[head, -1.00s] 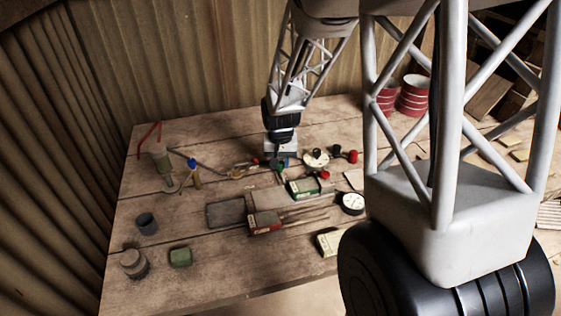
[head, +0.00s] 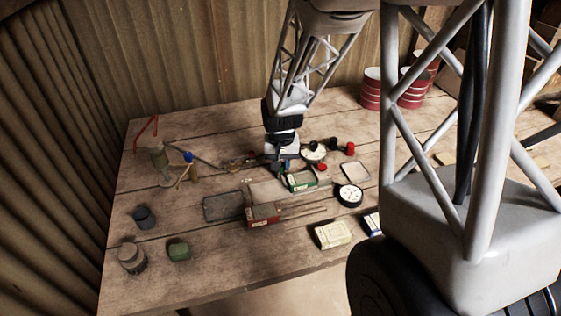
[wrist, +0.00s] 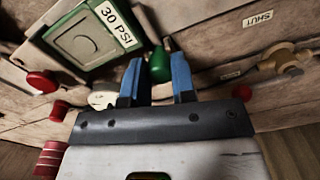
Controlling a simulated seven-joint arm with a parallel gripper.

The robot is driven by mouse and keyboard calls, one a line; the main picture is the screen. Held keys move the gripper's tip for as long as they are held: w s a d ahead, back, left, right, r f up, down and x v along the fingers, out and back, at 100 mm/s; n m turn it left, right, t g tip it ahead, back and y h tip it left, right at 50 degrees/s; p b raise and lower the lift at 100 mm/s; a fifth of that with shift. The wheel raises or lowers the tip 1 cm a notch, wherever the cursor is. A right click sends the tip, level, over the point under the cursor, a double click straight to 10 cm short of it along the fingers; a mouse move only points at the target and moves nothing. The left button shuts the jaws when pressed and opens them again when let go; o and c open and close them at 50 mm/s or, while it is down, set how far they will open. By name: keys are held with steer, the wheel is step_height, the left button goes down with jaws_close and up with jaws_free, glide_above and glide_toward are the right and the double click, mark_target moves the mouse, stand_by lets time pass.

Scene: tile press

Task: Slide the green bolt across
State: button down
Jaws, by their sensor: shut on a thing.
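The green bolt shows in the wrist view as a rounded green knob (wrist: 160,64), beside a green-framed panel labelled "30 PSI" (wrist: 84,40). My gripper (wrist: 157,80) has its two blue fingers on either side of the knob and is shut on it. In the head view my gripper (head: 283,163) points down at the middle of the table, just behind a green-sided box (head: 301,181). There the gripper hides most of the bolt. The bolt's track and end stops cannot be made out.
A brass fitting (wrist: 284,61) and a "SHUT" label (wrist: 257,18) lie right in the wrist view. A red knob (wrist: 42,82) is at left.

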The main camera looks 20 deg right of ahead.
steer(key=shift+s, duration=0.15)
steer(key=c, duration=0.9)
jaws_free()
steer(key=shift+c, duration=0.2)
steer(key=shift+r, duration=3.9)
